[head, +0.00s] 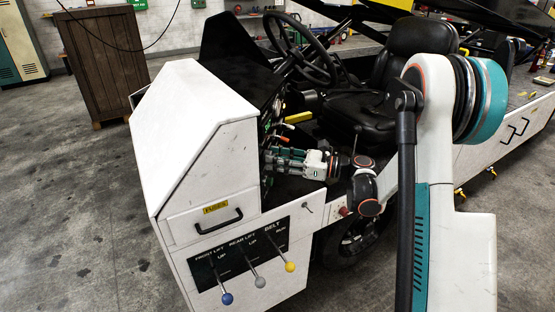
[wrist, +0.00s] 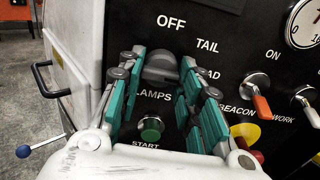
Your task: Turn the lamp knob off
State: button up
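The lamp knob (wrist: 160,68) is a dark grey dial on the black panel, above the word LAMPS and below OFF. TAIL and a partly covered HEAD label lie to its right. Its pointing direction is hard to tell. My gripper (wrist: 162,66) has its teal fingers apart, one on each side of the knob; whether they touch it is not clear. In the head view my gripper (head: 273,157) reaches left to the panel beside the white console, and the knob is hidden there.
A green START button (wrist: 151,129) sits below the knob, between the fingers. Orange-tipped BEACON (wrist: 259,98) and WORK toggles, a yellow-backed red button (wrist: 246,135) and a gauge (wrist: 305,22) lie right. The steering wheel (head: 300,50) and seat (head: 385,90) stand behind the arm.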

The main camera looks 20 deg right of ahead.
jog(key=shift+c, duration=0.5)
jog(key=shift+w+d+n+b, duration=0.1)
jog(key=shift+n+b, duration=1.65)
jog(key=shift+n, duration=7.25)
jog(key=o, duration=1.1)
jog(key=shift+c, duration=0.2)
